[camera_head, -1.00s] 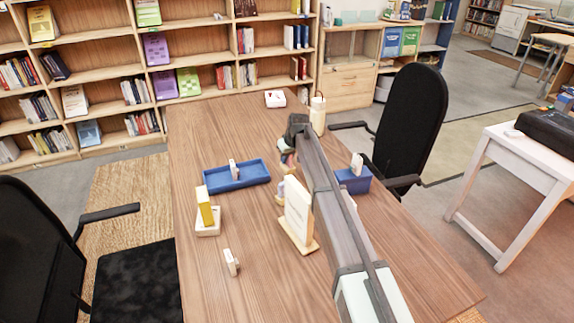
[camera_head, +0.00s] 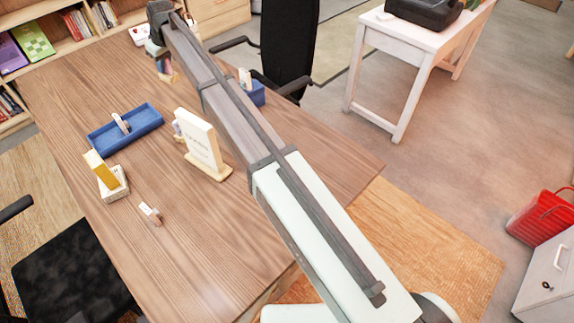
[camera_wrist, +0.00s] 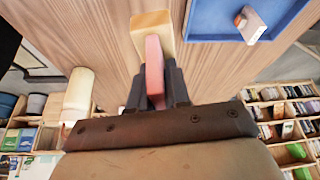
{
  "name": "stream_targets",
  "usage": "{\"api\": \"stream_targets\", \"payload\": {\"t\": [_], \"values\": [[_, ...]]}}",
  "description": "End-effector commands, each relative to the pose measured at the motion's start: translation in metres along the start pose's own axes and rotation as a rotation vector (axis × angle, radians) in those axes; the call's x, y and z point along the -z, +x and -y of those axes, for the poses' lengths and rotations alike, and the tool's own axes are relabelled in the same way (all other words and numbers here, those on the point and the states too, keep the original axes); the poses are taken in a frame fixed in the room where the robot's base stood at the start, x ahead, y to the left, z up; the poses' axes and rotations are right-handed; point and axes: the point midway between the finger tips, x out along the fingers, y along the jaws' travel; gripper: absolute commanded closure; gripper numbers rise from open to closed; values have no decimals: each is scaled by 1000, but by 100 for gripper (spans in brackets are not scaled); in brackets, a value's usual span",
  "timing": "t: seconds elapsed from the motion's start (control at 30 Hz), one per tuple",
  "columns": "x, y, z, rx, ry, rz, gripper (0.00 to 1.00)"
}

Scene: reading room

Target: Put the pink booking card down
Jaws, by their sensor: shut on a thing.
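My gripper (camera_wrist: 153,92) is shut on the pink booking card (camera_wrist: 154,60), which stands up between the fingertips in the wrist view. A tan block (camera_wrist: 152,26) adjoins the card's far end; I cannot tell whether it is joined to it. In the head view my gripper (camera_head: 163,62) is at the far part of the wooden table (camera_head: 215,255), with the tan block (camera_head: 170,77) just below it. The card is mostly hidden there. Whether the card touches the table is unclear.
A blue tray (camera_head: 97,146) holding a small pale piece lies nearer on the table. Nearby are a yellow card in a white holder (camera_head: 115,190), an upright sign (camera_head: 197,135), a small pale piece (camera_head: 151,213) and a blue box (camera_head: 258,95). A cream flask (camera_wrist: 79,92) stands beside my gripper.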

Motion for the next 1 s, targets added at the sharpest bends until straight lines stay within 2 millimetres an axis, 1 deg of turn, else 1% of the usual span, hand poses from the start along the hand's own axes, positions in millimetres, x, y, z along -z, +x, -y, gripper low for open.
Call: {"api": "stream_targets", "payload": {"t": [0.03,0.17,0.27,0.3,0.37,0.53,0.67,0.7,0.87,0.9,1.0], "values": [[-18,-4,-4,5,-12,4,100],[-44,-15,-13,24,-56,4,100],[-70,-26,-20,42,-99,3,100],[-83,-31,-23,51,-120,3,100],[-104,-40,-28,65,-155,3,100],[-171,-69,-38,116,-279,2,100],[-223,-90,-41,161,-383,2,100],[-239,-97,-42,174,-414,2,100],[-304,-124,-39,230,-550,2,100],[-320,-131,-37,245,-586,2,100],[-358,-146,-30,282,-672,2,100]]}}
